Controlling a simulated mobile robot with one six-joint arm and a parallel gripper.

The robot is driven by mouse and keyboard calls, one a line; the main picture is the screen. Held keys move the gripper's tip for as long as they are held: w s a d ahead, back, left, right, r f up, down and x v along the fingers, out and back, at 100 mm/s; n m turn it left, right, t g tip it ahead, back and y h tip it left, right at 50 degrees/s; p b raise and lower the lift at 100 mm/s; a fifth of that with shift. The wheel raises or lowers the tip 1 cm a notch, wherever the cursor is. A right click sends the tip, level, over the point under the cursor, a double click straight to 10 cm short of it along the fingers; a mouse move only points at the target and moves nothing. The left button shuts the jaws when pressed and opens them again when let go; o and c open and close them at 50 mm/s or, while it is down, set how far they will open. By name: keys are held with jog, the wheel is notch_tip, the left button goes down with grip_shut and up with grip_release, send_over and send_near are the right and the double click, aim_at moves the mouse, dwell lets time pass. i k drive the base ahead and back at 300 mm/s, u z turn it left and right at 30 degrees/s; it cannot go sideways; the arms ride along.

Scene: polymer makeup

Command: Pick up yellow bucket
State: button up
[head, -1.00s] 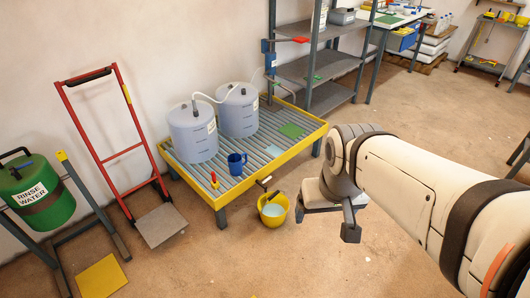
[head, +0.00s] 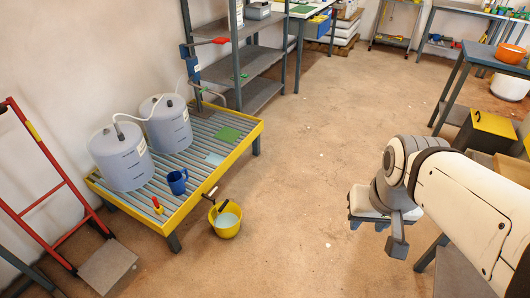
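The yellow bucket (head: 232,232) stands upright on the floor, just off the front corner of the yellow-framed grated platform (head: 172,222). Pale bluish contents show inside it, and a dark-handled object leans at its rim. My gripper (head: 369,222) is at the end of my arm on the right, well to the right of the bucket in the picture and apart from it. It points down and away, and part of it is hidden behind my wrist. I see nothing held in it, but its opening is not clear.
Two grey drums (head: 121,160), a blue jug (head: 177,181) and a small red-yellow item (head: 157,205) stand on the platform. A red hand truck (head: 62,180) is at left, grey shelving (head: 255,70) behind. A table (head: 452,85) stands at right. The middle floor is clear.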

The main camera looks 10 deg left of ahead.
aim_at(224, 216)
jog(key=z, duration=2.05)
jog(key=k, duration=1.85)
jog(key=u, duration=1.45)
jog(key=i, duration=1.7)
jog(key=u, duration=0.05)
